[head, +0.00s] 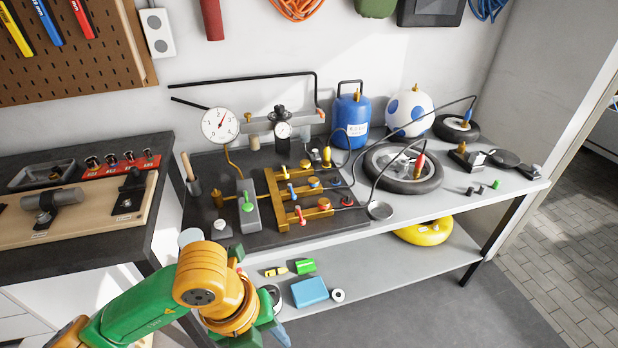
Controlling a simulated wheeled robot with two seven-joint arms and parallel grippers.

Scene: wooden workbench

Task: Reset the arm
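My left arm, green and orange, comes in from the lower left in the head view, in front of the bench. My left gripper (262,332) is at the bottom edge, below the benchtop and in front of the lower shelf. Its teal parts are partly hidden by the orange wrist and partly cut off, so I cannot tell whether it is open or shut. My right arm and gripper are not in view.
The grey bench (440,200) carries a brass manifold (290,198), dial gauge (220,125), blue tank (352,120), ball (408,112) and wheel (403,170). The lower shelf (370,265) holds a blue box (309,292) and yellow ring (424,232). Floor at right is clear.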

